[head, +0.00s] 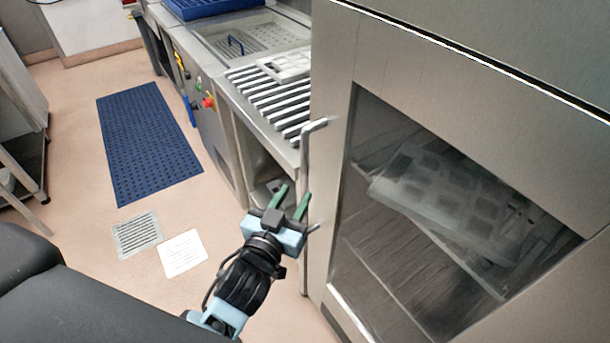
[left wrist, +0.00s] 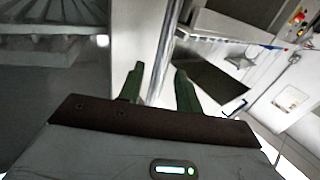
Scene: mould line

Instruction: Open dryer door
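The dryer door (head: 332,195) is a steel panel with a large dark window (head: 440,220), and it looks shut. Its vertical bar handle (head: 305,170) runs along the door's left edge. My left gripper (head: 291,198) is open beside the lower part of the handle, its two green fingers pointing up at it. In the left wrist view the handle (left wrist: 164,50) passes between the directions of the open fingers (left wrist: 160,85); I cannot tell whether they touch it. Trays show through the window. My right gripper is not in view.
A blue mat (head: 146,140), a floor drain (head: 137,233) and a white sheet (head: 182,253) lie on the floor. The floor left of the door is mostly free.

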